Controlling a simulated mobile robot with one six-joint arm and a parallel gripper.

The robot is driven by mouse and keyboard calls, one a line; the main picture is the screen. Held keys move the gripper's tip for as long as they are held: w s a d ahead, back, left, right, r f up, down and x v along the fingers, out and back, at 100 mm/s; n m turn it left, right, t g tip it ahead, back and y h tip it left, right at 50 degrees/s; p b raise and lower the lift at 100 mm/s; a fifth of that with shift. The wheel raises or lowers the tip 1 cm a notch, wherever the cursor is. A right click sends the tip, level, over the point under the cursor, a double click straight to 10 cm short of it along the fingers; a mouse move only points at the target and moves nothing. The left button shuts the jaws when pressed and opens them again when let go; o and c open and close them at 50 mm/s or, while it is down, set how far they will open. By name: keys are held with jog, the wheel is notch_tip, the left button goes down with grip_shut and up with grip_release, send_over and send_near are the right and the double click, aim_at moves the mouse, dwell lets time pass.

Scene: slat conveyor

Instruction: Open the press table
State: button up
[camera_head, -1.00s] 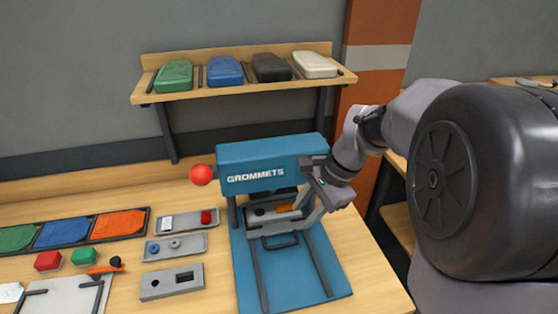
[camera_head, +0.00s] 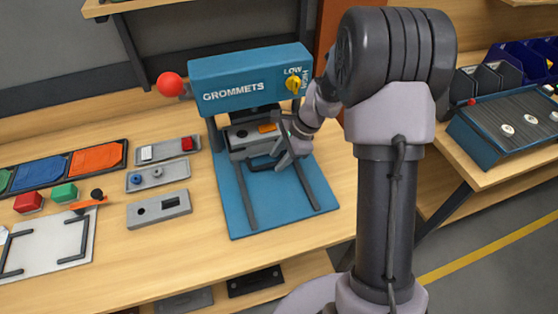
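The blue GROMMETS press (camera_head: 235,90) stands on the workbench, with a red ball on its left and a yellow LOW/HIGH knob on its right. Its grey press table (camera_head: 240,143) sits back under the head, at the rear of two dark rails on the blue base plate (camera_head: 262,205). An orange piece (camera_head: 267,128) lies on the table. A black bar handle (camera_head: 262,164) is at the table's front. My gripper (camera_head: 285,153) is at the right end of this handle. Its fingers are small and partly hidden, so I cannot tell whether they grip the handle.
The rails in front of the press table are clear. Small grey trays and fixtures (camera_head: 160,208) lie to the left. Farther left are coloured cloth pieces (camera_head: 97,158), red and green blocks and a white board (camera_head: 50,244). A slat conveyor (camera_head: 520,120) is at the right.

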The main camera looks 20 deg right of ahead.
grip_shut()
dwell(1.5)
